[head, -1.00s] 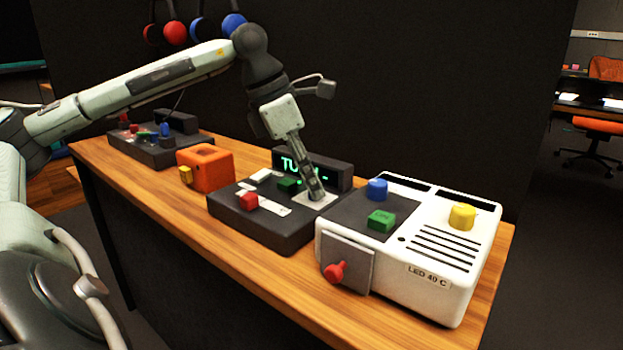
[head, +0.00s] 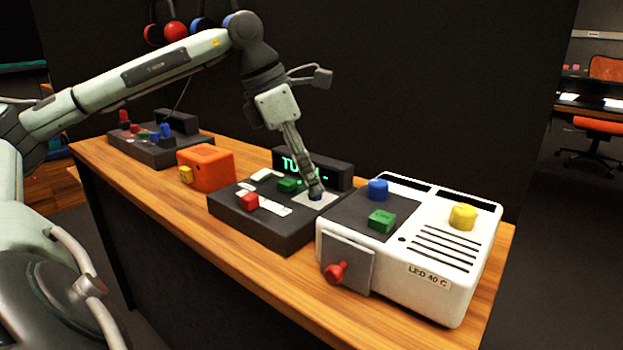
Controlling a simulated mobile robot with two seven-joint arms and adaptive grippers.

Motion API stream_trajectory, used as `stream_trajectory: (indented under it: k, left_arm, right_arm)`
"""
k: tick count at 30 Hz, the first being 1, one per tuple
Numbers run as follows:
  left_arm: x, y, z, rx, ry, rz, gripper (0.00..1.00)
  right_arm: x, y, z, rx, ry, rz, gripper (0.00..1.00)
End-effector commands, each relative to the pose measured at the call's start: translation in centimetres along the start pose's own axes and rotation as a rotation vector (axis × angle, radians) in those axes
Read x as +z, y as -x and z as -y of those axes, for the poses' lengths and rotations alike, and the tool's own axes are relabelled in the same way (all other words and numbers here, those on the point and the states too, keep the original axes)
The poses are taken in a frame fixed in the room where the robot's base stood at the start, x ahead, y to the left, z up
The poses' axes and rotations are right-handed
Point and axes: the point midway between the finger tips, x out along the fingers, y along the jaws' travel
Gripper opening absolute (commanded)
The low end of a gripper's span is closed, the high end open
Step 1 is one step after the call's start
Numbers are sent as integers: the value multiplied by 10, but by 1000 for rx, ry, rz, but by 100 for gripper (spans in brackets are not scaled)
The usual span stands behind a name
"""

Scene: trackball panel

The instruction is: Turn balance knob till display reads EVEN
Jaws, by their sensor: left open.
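A black panel (head: 268,228) stands on the wooden table with a dark display (head: 335,174) along its back edge. The display shows green letters starting "TU"; my left gripper hides the rest. My left gripper (head: 315,189) points down at a pale square plate (head: 328,202) on the panel's right side. A small dark blue part (head: 316,196) shows on the plate at the fingertips; I cannot tell whether they touch it. A red knob (head: 249,201), a green knob (head: 288,185) and white strips are also on the panel. No label marks the balance knob. My right gripper is out of view.
A white box (head: 450,290) with blue, green and yellow knobs and a red front lever (head: 335,272) stands close on the right. An orange box (head: 208,168) and another black control panel (head: 155,150) stand to the left. A dark wall is behind.

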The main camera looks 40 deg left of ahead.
Motion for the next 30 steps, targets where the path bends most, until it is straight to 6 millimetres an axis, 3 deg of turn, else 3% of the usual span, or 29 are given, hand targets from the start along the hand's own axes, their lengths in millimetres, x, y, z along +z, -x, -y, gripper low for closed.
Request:
stream_trajectory:
  k: [9,15,30]
  left_arm:
    - [0,68,-1,3,2,-2,41]
    - [-1,96,-1,1,2,-2,41]
    - [0,104,0,-1,0,-1,41]
  right_arm:
    - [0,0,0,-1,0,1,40]
    - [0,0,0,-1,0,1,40]
    - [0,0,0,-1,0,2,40]
